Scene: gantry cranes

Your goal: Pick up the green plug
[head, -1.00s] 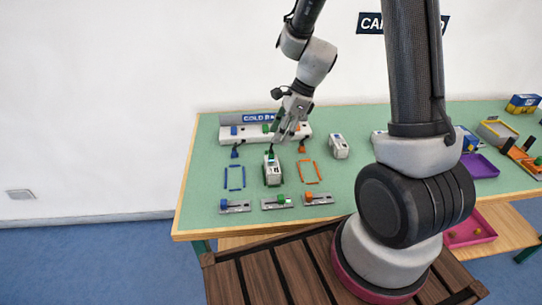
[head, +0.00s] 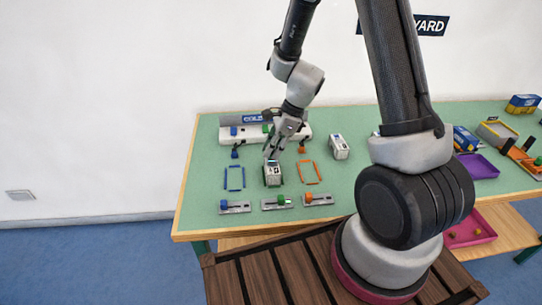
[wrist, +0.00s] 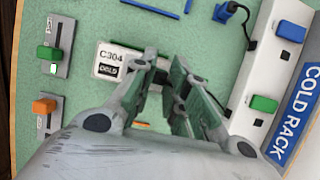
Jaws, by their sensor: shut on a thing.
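My gripper (head: 270,155) reaches down at the back end of a white container (head: 273,176) on the green table. In the wrist view the fingers (wrist: 165,78) are close together beside the container (wrist: 118,63), which is marked C304 COLD. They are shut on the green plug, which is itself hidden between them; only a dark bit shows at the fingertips. The container lies flat, with a dark green outline along its sides.
The blue plug (head: 235,154) and orange plug (head: 302,149) are to either side. The cold rack (wrist: 290,85) stands behind. Switch plates (head: 277,203) line the front edge. A second white container (head: 339,147) is to the right. Blue (head: 234,178) and orange (head: 310,172) outlines are empty.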

